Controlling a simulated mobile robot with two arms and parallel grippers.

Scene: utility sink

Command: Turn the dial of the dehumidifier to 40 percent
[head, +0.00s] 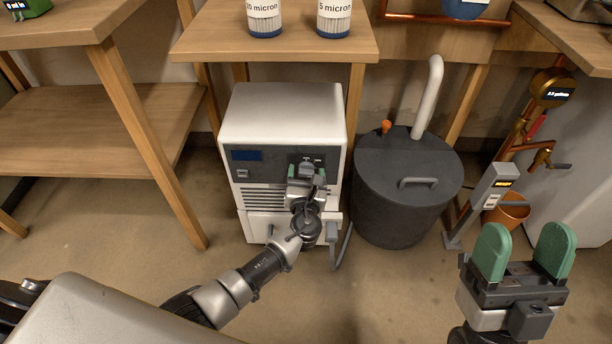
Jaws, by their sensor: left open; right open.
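The dehumidifier (283,112) is a white box on the floor under a wooden table, with a dark blue display (245,155) and vents on its front. My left gripper (306,168) is at the upper right of its front panel, with green fingertips against or just before the panel. The gripper and wrist hide the dial, so its setting cannot be read. Whether the fingers touch the dial cannot be told. My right gripper (522,252) is open and empty at the lower right, with green fingers pointing up, away from the dehumidifier.
A dark lidded tank (405,190) with a white pipe stands right of the dehumidifier. A grey post with a yellow display (490,195), an orange bucket (508,212) and copper pipes are further right. Two filter cartridges stand on the table (290,42). The floor in front is mostly clear.

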